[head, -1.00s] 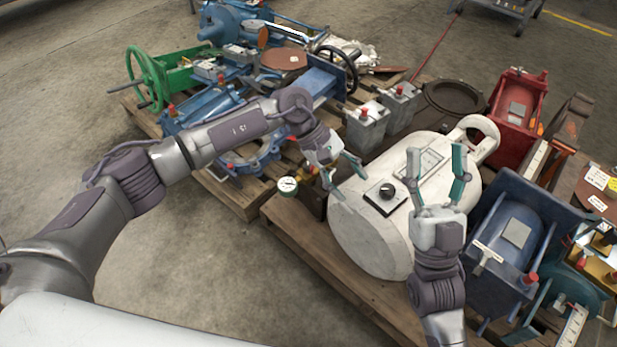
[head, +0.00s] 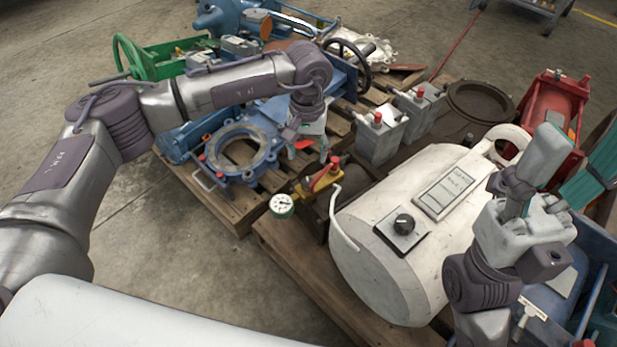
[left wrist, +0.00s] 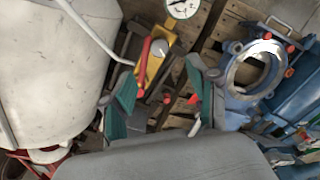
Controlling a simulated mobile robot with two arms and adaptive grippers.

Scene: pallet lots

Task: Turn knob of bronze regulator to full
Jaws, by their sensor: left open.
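The brass-yellow regulator (head: 318,183) with a round white gauge (head: 282,205) stands at the left end of the white tank (head: 385,265). A red handle-like part lies across it. The regulator also shows in the left wrist view (left wrist: 153,66), with a round silver part on top; I cannot tell the knob's setting. My left gripper (head: 306,140) is open, pointing down just behind the regulator; its fingers (left wrist: 160,98) are apart and not closed on the regulator. My right gripper (head: 572,165) is raised over the tank's right side, its fingers apart.
Grey boxes with red caps (head: 380,135) stand behind the regulator. A blue flanged ring (head: 238,150) lies on the left pallet. A red machine (head: 553,108) stands at right. Bare floor lies in front at left.

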